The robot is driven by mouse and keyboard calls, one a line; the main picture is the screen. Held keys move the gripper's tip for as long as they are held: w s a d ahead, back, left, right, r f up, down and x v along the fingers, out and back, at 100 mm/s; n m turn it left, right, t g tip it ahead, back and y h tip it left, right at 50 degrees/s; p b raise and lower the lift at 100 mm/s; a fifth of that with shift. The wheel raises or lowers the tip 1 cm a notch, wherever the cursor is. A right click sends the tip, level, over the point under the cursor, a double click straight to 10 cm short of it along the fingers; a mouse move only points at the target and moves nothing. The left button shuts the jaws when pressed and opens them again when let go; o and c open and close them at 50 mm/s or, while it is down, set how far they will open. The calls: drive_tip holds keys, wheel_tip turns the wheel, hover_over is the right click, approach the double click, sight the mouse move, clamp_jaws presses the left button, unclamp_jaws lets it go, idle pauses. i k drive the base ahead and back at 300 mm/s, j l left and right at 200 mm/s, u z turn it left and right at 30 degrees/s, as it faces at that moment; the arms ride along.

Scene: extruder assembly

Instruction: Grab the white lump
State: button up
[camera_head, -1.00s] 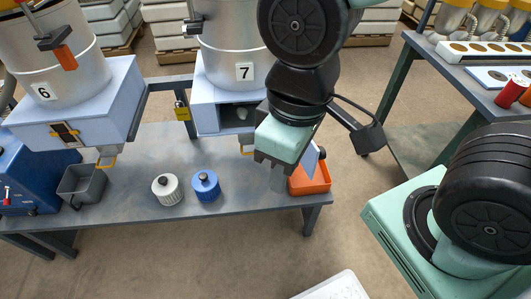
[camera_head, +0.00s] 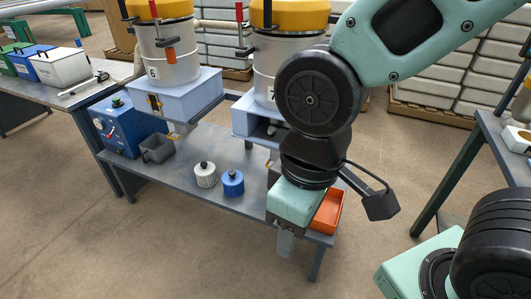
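A small pale lump (camera_head: 271,129) shows in the dark opening of the light blue box (camera_head: 243,122) under the right-hand hopper. It is small and partly in shadow, so its shape is hard to tell. My gripper (camera_head: 285,245) points down at the right front edge of the table, to the right of and below the opening. It is apart from the lump. Its fingers are seen edge-on, so whether they are open or shut cannot be told. My wrist hides the right part of the box.
A white-grey jar (camera_head: 205,176) and a blue jar (camera_head: 232,184) stand mid-table (camera_head: 185,172). An orange bin (camera_head: 328,212) is beside my wrist. A grey bin (camera_head: 157,149) and a blue machine (camera_head: 128,125) are at left. Hopper 6 (camera_head: 172,55) stands behind them.

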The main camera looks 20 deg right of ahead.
sight(272, 129)
drive_tip(key=k+l, duration=0.35)
drive_tip(key=l, duration=0.2)
drive_tip(key=j+z, duration=0.1)
drive_tip(key=z, duration=0.4)
drive_tip(key=i+j+z, duration=0.1)
drive_tip(key=z, duration=0.4)
drive_tip(key=j+z, duration=0.2)
drive_tip(key=z, duration=0.25)
drive_tip(key=j+z, duration=0.15)
drive_tip(key=z, duration=0.35)
drive_tip(key=j+z, duration=0.2)
drive_tip(key=j, duration=0.25)
drive_tip(key=k+j+z, duration=0.2)
drive_tip(key=j, duration=0.2)
drive_tip(key=j+z, duration=0.2)
drive_tip(key=j, duration=0.2)
drive_tip(key=k+j+z, duration=0.2)
drive_tip(key=j, duration=0.2)
drive_tip(key=k+j+z, duration=0.2)
drive_tip(key=j, duration=0.15)
drive_tip(key=k+j+z, duration=0.15)
drive_tip(key=j, duration=0.2)
drive_tip(key=k+j, duration=0.2)
drive_tip(key=j, duration=0.15)
drive_tip(key=k+j, duration=0.2)
drive_tip(key=j, duration=0.15)
drive_tip(key=k+j, duration=0.2)
drive_tip(key=j+z, duration=0.05)
drive_tip(key=j, duration=0.1)
